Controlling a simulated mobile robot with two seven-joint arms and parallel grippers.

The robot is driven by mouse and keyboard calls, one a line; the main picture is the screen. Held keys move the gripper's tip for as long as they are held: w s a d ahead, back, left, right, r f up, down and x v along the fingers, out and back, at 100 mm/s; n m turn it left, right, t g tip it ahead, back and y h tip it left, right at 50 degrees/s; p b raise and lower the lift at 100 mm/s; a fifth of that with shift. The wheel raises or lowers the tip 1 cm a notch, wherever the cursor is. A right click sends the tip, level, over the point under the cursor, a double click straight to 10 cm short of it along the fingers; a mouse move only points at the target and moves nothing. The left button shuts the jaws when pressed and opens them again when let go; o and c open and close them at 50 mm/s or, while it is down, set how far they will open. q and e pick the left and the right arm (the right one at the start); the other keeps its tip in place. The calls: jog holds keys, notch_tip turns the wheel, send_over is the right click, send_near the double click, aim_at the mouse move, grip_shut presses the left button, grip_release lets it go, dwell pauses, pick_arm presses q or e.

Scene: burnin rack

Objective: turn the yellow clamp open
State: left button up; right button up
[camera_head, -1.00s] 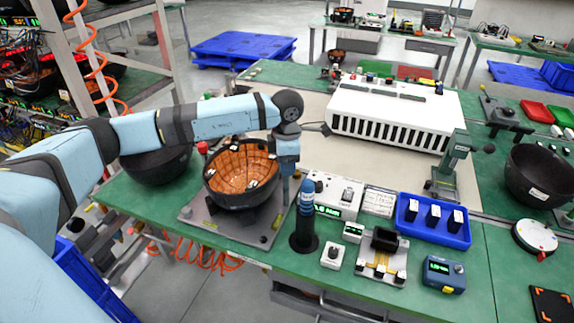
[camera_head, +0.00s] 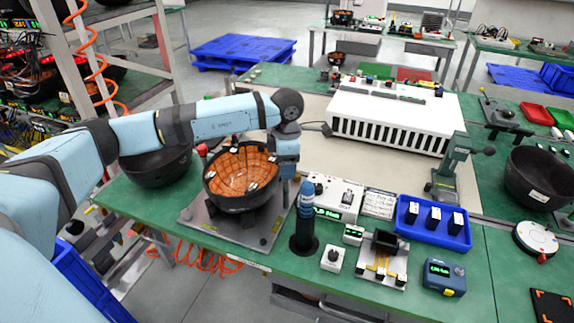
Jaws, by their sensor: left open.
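My left gripper (camera_head: 285,178) points down at the right rim of a black bowl (camera_head: 238,203) with an orange, panelled inside. The bowl sits on a grey plate fixture (camera_head: 205,222) near the front edge of the green bench. The gripper is open, but its fingertips are small and partly lost against the fixture behind. I cannot make out a yellow clamp at the bowl; the gripper and bowl hide part of that side. Small yellow parts (camera_head: 380,272) show on a grey fixture with a black block, farther right. My right gripper is not in view.
A dark blue cylinder (camera_head: 304,230) stands close to the right of the gripper. A control box (camera_head: 336,193), a blue tray (camera_head: 432,243) and a green press (camera_head: 450,170) stand farther right. A second black bowl (camera_head: 155,167) is at the left, behind my arm.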

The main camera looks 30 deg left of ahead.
pick_arm(q)
notch_tip(320, 180, up, 13)
dwell(0.3)
jog(key=shift+s, duration=0.1)
dwell(0.4)
